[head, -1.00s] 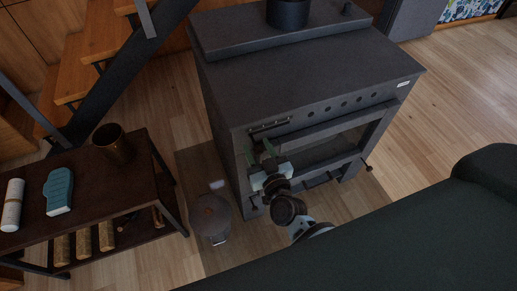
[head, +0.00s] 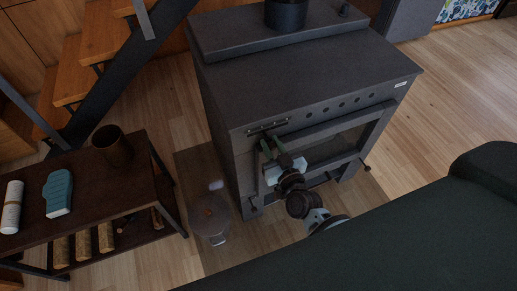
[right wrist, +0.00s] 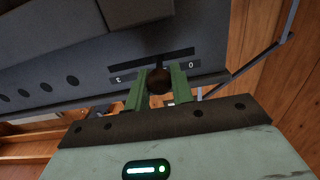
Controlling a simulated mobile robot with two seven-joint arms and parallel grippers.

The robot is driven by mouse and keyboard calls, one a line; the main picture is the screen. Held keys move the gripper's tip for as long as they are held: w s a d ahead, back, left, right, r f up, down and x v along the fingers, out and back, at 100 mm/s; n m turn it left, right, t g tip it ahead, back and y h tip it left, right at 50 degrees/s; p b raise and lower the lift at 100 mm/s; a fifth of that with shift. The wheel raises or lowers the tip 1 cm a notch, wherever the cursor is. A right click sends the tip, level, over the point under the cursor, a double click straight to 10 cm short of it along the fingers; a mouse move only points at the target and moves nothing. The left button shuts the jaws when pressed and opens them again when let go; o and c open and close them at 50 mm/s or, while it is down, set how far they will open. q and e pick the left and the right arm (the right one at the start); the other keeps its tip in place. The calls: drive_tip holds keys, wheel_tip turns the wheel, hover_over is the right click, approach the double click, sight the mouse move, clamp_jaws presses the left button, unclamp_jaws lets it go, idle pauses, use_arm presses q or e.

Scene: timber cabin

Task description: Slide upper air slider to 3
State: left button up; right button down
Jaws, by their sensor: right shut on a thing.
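The upper air slider is a dark round knob (right wrist: 158,80) on a stem from a black slot in the stove's front. In the right wrist view, a plate along the slot (right wrist: 150,66) has a mark that looks like a 3 at the left end and a 0 at the right. The knob's stem stands near the middle of the slot, away from both ends. My right gripper (right wrist: 158,88) is shut on the knob, with a green finger on each side. In the head view, my right gripper (head: 268,147) is just below the slot (head: 268,127). My left gripper is not in view.
The dark stove (head: 310,60) has a row of round holes and a front frame below the slot. A side table (head: 85,180) with a cup (head: 112,145) stands left. A glass vessel (head: 212,215) is on the floor mat. A dark green rounded surface fills the lower right.

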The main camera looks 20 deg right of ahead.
drive_tip(key=d, duration=0.8)
drive_tip(key=shift+w, duration=0.15)
drive_tip(key=c, duration=1.2)
unclamp_jaws()
drive_tip(key=shift+d, duration=0.15)
drive_tip(key=s, duration=0.8)
